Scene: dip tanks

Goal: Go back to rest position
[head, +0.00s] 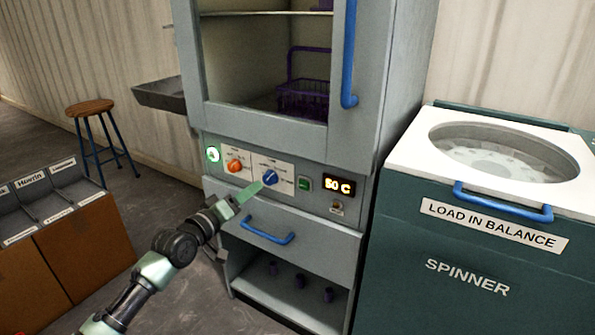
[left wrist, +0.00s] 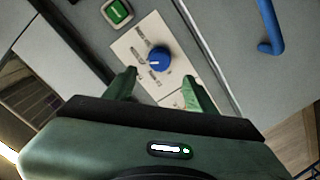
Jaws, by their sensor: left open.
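My left gripper (head: 249,191) is in front of the control panel of a grey cabinet (head: 345,228), close to the blue knob (head: 270,177). In the left wrist view its two green fingers (left wrist: 160,80) are apart with nothing between them. The blue knob (left wrist: 158,58) shows just beyond the fingertips, with its white pointer line visible. I cannot tell whether a fingertip touches it. My right gripper is not in view.
An orange knob (head: 235,166), a green button (head: 304,184) and a display (head: 339,186) reading 50 C are on the panel. A blue drawer handle (head: 267,230) is below. The spinner (head: 462,255) stands right; a stool (head: 90,107) and labelled bins (head: 88,248) are left.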

